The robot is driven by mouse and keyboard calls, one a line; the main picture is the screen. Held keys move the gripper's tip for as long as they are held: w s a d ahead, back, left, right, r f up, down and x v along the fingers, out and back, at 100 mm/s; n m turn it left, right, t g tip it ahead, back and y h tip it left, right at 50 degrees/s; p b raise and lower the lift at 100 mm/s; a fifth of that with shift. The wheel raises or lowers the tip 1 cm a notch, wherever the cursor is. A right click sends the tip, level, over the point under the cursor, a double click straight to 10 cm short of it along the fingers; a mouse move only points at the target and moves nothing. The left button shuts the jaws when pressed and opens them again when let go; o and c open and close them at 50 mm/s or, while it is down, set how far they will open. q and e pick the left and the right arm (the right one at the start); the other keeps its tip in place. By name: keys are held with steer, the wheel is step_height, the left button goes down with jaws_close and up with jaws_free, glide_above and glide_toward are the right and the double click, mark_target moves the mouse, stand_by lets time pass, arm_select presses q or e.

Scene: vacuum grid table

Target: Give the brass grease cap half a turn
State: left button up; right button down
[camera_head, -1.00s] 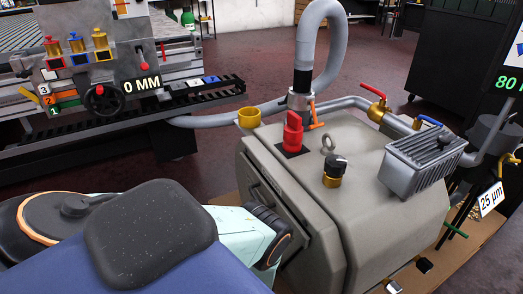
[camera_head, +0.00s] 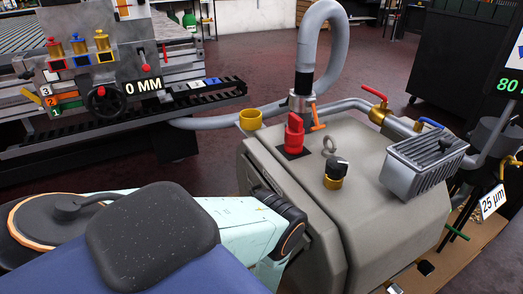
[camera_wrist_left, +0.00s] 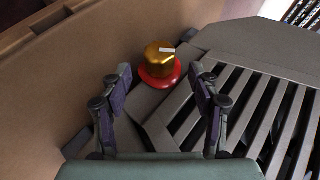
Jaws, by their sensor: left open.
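In the left wrist view a brass cap (camera_wrist_left: 160,61) with a white mark on its top sits on a red round base (camera_wrist_left: 160,78). My left gripper (camera_wrist_left: 165,80) is open, with one finger on each side of the picture and the cap beyond the fingertips, roughly centred between them. The fingers look apart from the cap. In the head view my left arm reaches down along the near side of the grey machine housing (camera_head: 385,215); its gripper is hidden there, and so is this cap. My right gripper is in neither view.
A slatted vent (camera_wrist_left: 255,115) lies close right of the fingers, and a tan panel (camera_wrist_left: 50,85) lies left. On the housing top stand a red fitting (camera_head: 294,135), a black knob on brass (camera_head: 335,172), a lifting ring (camera_head: 329,145) and a ribbed grey box (camera_head: 425,165).

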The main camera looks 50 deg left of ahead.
arm_select(q)
steer(key=v, duration=0.8)
stand_by(0.4)
